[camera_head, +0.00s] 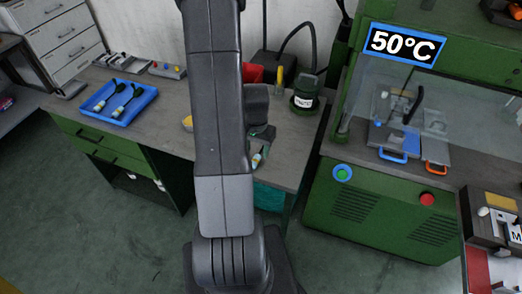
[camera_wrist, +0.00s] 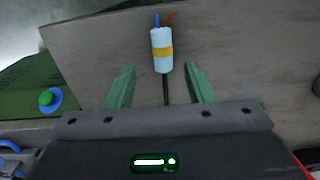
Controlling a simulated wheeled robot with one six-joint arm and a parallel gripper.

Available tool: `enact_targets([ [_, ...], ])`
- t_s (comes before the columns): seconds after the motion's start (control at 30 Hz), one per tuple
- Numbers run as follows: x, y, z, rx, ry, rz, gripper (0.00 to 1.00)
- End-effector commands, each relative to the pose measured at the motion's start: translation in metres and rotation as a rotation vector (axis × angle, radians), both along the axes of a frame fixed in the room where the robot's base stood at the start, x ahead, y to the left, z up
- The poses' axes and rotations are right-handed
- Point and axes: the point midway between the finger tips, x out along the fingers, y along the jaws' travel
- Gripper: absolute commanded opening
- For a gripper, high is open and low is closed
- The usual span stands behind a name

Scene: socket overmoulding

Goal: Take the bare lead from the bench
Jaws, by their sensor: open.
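The bare lead (camera_wrist: 162,50) lies on the grey bench (camera_wrist: 218,55) in the wrist view. It has a pale blue-white body with a yellow band, a blue and a red wire end at the far side, and a black cable running back between my fingers. My gripper (camera_wrist: 160,80) is open, its two green fingers on either side of the cable, with the pale body just beyond the fingertips. In the head view the lead (camera_head: 257,160) shows small at the bench's front, right of my arm, and my arm hides part of the area around it.
A blue tray (camera_head: 118,103) with dark-cabled leads stands at the bench's left. A green machine (camera_head: 375,205) with a 50°C sign (camera_head: 404,45), a green button (camera_head: 343,173) and a red button (camera_head: 427,198) stands at the right.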

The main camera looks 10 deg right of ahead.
Motion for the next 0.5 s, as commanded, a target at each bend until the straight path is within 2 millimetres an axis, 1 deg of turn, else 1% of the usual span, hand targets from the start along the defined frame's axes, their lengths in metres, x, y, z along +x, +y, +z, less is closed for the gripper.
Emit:
enact_targets([
  [0.3, 0.000, 0.004, -0.034, 0.001, 0.005, 0.000, 0.48],
  [0.5, 0.001, 0.004, -0.045, 0.000, 0.002, 0.000, 0.48],
])
